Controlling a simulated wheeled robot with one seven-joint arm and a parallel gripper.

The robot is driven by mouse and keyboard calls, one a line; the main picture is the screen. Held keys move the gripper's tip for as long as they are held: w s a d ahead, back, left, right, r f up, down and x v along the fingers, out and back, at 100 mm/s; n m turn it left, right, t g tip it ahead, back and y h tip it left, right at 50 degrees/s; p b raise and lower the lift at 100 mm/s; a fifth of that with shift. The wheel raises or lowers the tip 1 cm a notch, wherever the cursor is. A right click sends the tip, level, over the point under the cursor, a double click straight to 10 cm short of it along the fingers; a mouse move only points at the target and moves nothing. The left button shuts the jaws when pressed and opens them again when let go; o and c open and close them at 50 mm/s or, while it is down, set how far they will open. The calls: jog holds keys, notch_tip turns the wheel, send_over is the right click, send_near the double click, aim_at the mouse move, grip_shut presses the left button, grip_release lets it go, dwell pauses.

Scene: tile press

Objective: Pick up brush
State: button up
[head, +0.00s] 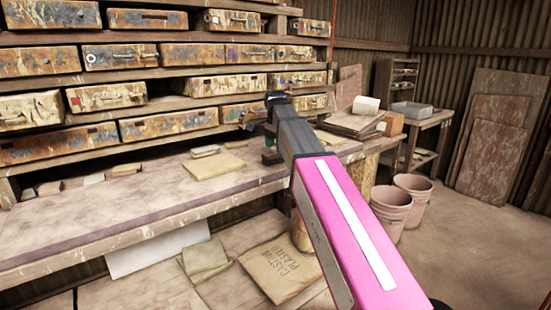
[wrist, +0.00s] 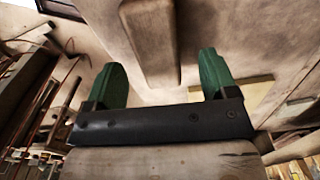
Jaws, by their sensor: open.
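I cannot clearly make out a brush in either view. My gripper (wrist: 161,62) has two green fingers standing wide apart in the wrist view. Between and beyond them is a long pale beige block-like thing (wrist: 148,35); I cannot tell what it is or how far off it lies. Nothing shows gripped. In the head view my gripper (head: 252,117) is at the far end of my pink and grey arm, above the back right part of the workbench (head: 110,212), in front of the lower shelves. My arm hides part of the bench there.
Shelves of stained mould boxes (head: 168,124) rise behind the bench. A flat pale slab (head: 214,166) lies on the bench. A casting plaster bag (head: 280,268) lies below. Buckets (head: 412,192) stand right of my arm. The floor farther right is clear.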

aim_at(276, 155)
jog(key=shift+s+f, duration=0.15)
jog(key=shift+f, duration=2.2)
jog(key=c, duration=1)
jog(key=shift+c, duration=0.2)
jog(key=shift+r, duration=0.15)
jog(key=shift+r, duration=0.5)
jog(key=r, duration=0.3)
jog(key=shift+s+a+r, duration=0.1)
jog(key=shift+a+r, duration=0.1)
jog(key=shift+a, duration=0.2)
jog(key=s+a+r, duration=0.3)
jog(key=a+r, duration=0.3)
jog(key=a, duration=0.4)
jog(key=shift+a+r, duration=0.15)
jog(key=shift+r, duration=0.05)
